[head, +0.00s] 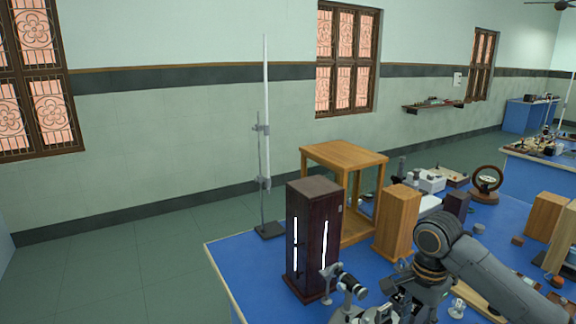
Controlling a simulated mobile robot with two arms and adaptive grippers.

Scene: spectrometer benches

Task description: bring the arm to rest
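My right arm (490,275) comes in from the lower right over the blue bench (230,262). Its joint bends down toward the front of the bench. My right gripper (392,302) is low at the bottom edge, close to a dark spectrometer-like instrument (347,281). I cannot tell whether they touch. Its fingers are small and partly cut off, so their opening is unclear. My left gripper is not in view.
A tall dark box with lit slits (300,245) stands left of the arm. A wooden frame stand (345,155) and a wooden block (397,222) stand behind. Floor at left is clear.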

